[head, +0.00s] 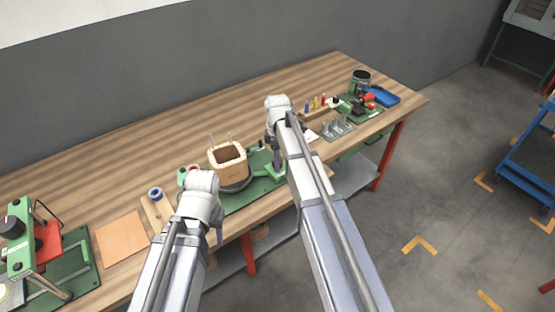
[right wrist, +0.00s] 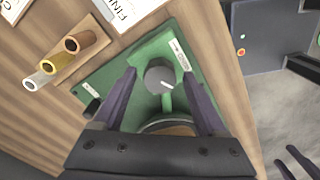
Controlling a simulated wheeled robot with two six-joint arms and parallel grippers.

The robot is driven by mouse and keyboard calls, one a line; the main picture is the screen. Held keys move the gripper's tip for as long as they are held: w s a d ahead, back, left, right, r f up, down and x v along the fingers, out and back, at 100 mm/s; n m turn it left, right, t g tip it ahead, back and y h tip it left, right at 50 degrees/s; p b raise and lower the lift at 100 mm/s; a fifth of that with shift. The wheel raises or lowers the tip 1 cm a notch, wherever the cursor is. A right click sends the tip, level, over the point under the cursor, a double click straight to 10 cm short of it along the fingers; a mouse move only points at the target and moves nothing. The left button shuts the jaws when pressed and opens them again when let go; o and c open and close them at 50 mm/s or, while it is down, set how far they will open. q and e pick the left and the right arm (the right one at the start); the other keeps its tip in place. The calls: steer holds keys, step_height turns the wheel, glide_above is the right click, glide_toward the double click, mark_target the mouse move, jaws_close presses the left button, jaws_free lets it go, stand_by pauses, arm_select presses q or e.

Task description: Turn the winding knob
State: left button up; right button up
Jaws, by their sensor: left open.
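The winding knob (right wrist: 158,74) is a round dark grey knob with a white pointer line, on a green base plate (right wrist: 110,84).
A wooden rack with several coloured tubes (right wrist: 58,62) and a white paper card (right wrist: 125,8) lie beside the winder. A metal peg plate (head: 337,130) and blue tray (head: 380,95) are further right. A green-and-red press (head: 45,245) stands at left.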

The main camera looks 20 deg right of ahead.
jaws_close()
stand_by(0.4)
steer(key=shift+m, duration=0.3)
steer(key=m, duration=0.5)
steer(key=shift+m, duration=0.3)
steer(key=m, duration=1.2)
steer(key=shift+m, duration=0.4)
steer(key=m, duration=0.5)
steer(key=shift+m, duration=1)
